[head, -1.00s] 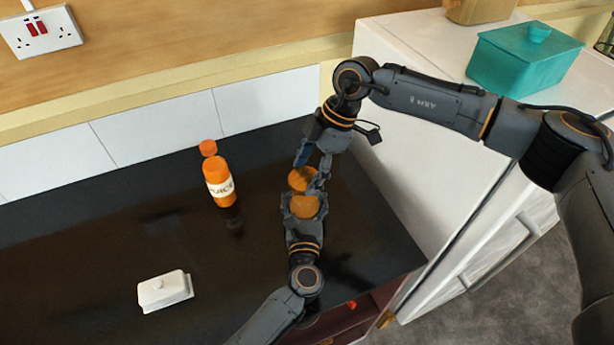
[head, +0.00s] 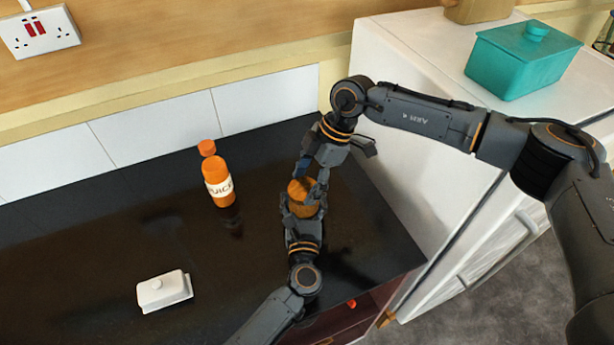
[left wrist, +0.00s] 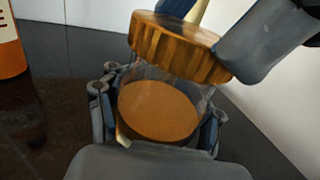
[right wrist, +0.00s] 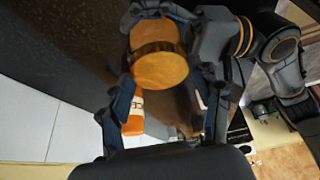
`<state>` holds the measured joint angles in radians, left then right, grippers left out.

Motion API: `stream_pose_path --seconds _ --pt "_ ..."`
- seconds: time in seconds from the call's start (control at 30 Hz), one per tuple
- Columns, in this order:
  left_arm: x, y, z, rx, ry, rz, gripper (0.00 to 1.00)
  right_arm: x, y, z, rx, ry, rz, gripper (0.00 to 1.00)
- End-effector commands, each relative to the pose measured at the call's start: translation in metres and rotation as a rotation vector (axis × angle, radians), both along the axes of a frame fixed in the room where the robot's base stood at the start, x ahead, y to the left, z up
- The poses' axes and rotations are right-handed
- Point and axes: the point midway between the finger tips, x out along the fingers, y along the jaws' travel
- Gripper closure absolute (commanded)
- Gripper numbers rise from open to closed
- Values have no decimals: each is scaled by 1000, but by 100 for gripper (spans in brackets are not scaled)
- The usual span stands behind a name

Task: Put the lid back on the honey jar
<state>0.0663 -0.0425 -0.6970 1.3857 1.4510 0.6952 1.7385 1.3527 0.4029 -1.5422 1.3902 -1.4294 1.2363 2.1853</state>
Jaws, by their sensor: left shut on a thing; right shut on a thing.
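The honey jar (head: 304,210) is orange-brown, and my left gripper (head: 303,206) is shut around it above the counter. In the left wrist view the jar (left wrist: 158,108) is open at the top, showing the honey. The ribbed orange lid (head: 299,188) is in my right gripper (head: 308,180), which is shut on it. In the left wrist view the lid (left wrist: 178,45) is tilted above the jar's far rim, leaving the near part of the mouth uncovered. The right wrist view shows the lid (right wrist: 160,70) too. Whether lid and rim touch is unclear.
An orange juice bottle (head: 218,182) stands on the dark counter (head: 90,240) left of the grippers. A white butter dish (head: 163,291) is at the front left. A white cabinet (head: 410,170) rises at the right with a teal box (head: 522,62) on top.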

Motion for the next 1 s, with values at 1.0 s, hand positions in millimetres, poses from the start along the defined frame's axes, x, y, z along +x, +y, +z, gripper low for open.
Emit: stream_pose_path --seconds 1.0 --pt "0 0 1 0 -1 0 99 0 0 -10 0 -1 0 50"
